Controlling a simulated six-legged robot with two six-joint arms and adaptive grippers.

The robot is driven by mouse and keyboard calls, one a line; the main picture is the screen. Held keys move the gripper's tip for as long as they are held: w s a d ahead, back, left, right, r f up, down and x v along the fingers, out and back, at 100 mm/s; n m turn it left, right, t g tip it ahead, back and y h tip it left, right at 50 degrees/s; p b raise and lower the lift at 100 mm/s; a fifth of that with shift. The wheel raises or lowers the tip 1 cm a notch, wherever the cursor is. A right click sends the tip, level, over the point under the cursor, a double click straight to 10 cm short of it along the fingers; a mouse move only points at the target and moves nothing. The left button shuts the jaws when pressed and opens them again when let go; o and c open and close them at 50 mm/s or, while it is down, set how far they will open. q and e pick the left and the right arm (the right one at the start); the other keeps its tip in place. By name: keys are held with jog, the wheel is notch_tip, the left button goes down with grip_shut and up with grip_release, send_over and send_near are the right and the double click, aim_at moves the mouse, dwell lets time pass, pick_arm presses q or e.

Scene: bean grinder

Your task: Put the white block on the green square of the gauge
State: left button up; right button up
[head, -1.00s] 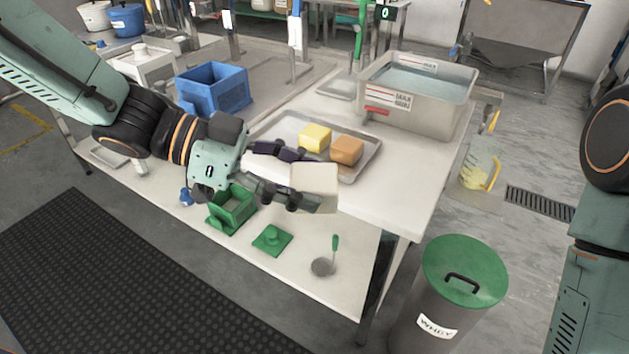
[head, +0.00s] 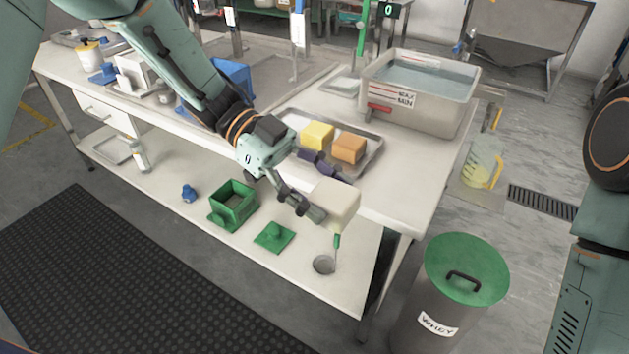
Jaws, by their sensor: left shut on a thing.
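The white block (head: 337,204) is held in my left gripper (head: 326,194), which is shut on it with one dark finger on each side. The block is in the air near the front edge of the table, beyond the tray's near side. I cannot make out a gauge with a green square for certain. A flat green square plate with a knob (head: 273,237) lies on the lower shelf, below and left of the block. My right arm shows at the right edge, but its gripper is out of view.
A metal tray (head: 372,160) holds a yellow block (head: 317,136) and an orange block (head: 348,149). A water basin (head: 411,112) stands behind. On the lower shelf are a green box (head: 233,205) and a ladle (head: 324,264). A green-lidded bin (head: 466,270) stands at right.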

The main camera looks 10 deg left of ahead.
aim_at(341, 205)
pick_arm(q)
jog(key=shift+w+d+f+m+g+y, duration=0.4)
jog(key=shift+f+m+g+y, duration=0.35)
jog(key=shift+m+g, duration=0.3)
jog(key=shift+w+d+f+m+g+y, duration=0.45)
jog(key=shift+f+m+g+y, duration=0.2)
jog(key=shift+f+m+g, duration=0.3)
jog(key=shift+w+d+f+m+g+y, duration=0.4)
jog(key=shift+f+m+g+y, duration=0.35)
jog(key=shift+m+g, duration=0.3)
jog(key=w+a+n+t+h, duration=0.5)
jog(key=w+a+n+t, duration=0.1)
jog(key=a+n+t, duration=0.65)
jog(key=s+f+n+t+y, duration=0.2)
jog(key=s+n+t, duration=0.2)
jog(key=s, duration=0.5)
jog(key=shift+a+n+t, duration=0.25)
jog(key=shift+n+t, duration=0.15)
jog(key=shift+t, duration=0.5)
jog(key=shift+y, duration=0.25)
